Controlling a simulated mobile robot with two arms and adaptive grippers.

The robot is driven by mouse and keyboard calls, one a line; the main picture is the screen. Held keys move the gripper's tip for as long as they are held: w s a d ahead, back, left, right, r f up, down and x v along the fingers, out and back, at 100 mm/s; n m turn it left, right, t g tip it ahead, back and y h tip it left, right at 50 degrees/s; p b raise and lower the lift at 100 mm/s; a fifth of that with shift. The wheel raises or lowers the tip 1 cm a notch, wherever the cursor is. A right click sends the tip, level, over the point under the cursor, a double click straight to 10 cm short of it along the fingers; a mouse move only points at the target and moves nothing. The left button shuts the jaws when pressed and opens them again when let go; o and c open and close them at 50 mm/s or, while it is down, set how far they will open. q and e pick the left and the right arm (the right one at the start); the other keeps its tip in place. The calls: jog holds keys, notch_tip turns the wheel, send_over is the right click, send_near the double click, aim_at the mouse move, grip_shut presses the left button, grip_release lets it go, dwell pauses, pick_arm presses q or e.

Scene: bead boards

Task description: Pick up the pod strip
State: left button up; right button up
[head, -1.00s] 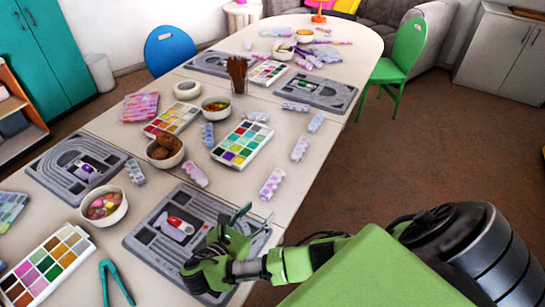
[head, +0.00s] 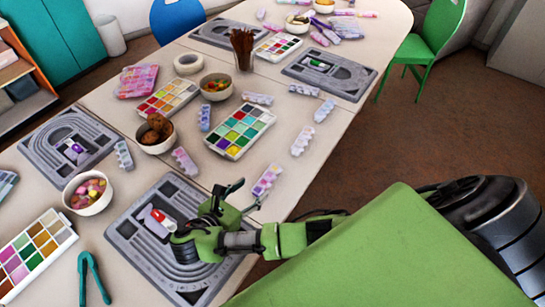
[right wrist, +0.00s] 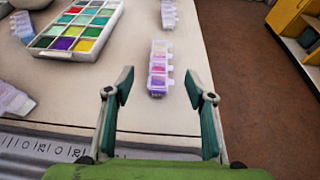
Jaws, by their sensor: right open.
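Several pod strips with pastel compartments lie on the table. The nearest to my right gripper (head: 246,195) is a pink and lilac pod strip (head: 267,180) by the table's right edge. In the right wrist view this pod strip (right wrist: 159,68) lies lengthwise ahead, between the lines of the two open fingers (right wrist: 158,82). The gripper is empty and appears apart from it. Other pod strips lie farther back (head: 302,140) and to the left (head: 184,161). My left gripper is not in view.
A grey bead board (head: 124,229) lies under my right gripper. A bead palette (head: 209,138), a bowl of brown balls (head: 148,146) and a bowl of pink beads (head: 75,202) stand to the left. The floor is open right of the table edge.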

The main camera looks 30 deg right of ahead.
aim_at(271, 175)
jog(key=x, duration=0.6)
jog(key=shift+w+d, duration=0.1)
jog(key=shift+d, duration=0.2)
jog(key=x, duration=0.4)
jog(key=shift+d+p, duration=0.4)
jog(key=shift+w+d+f, duration=0.2)
jog(key=shift+d+f, duration=0.15)
jog(key=shift+d, duration=0.05)
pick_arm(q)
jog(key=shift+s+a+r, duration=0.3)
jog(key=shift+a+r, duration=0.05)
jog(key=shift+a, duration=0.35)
pick_arm(e)
jog(key=c, duration=1.2)
